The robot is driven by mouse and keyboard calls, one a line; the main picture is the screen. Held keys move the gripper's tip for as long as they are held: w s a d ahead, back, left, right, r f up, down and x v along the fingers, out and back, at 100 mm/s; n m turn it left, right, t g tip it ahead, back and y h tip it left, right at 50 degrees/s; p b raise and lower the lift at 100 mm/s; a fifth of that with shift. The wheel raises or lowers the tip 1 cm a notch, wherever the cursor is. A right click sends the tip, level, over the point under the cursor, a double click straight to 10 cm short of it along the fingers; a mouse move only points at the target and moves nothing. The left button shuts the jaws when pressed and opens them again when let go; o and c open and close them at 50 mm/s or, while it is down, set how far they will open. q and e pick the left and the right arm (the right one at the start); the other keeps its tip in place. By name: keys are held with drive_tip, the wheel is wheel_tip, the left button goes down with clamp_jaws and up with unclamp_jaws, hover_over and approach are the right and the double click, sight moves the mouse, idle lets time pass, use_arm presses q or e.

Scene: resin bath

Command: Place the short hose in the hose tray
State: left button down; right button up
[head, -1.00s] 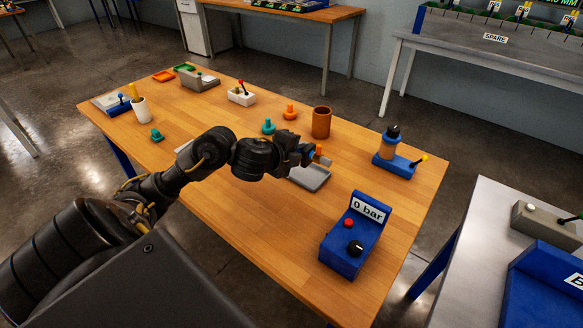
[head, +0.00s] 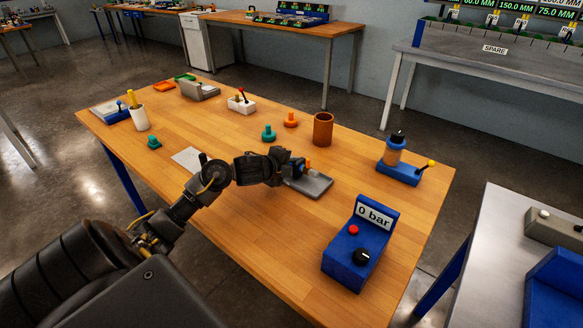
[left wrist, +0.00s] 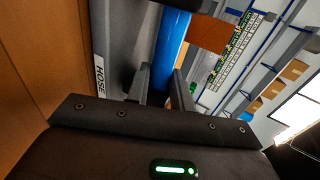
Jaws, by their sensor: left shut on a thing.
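My left gripper (head: 297,168) is low over the left part of the grey hose tray (head: 318,187) in the head view. It is shut on the short hose, a blue tube (left wrist: 172,45) that runs between the two fingers in the left wrist view. The tray, with a white HOSE label (left wrist: 100,74), lies close beside the hose in the left wrist view. I cannot tell whether the hose touches the tray floor. My right gripper is not in view.
A brown cup (head: 323,129) stands behind the tray. A blue 0 bar box (head: 352,252) is at front right, and a blue stand with a bottle (head: 398,172) at right. Teal (head: 268,133) and orange (head: 290,120) knobs stand behind.

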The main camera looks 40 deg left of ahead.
use_arm(q)
drive_tip(key=shift+f, duration=0.2)
drive_tip(key=shift+f, duration=0.1)
drive_tip(key=c, duration=1.5)
unclamp_jaws()
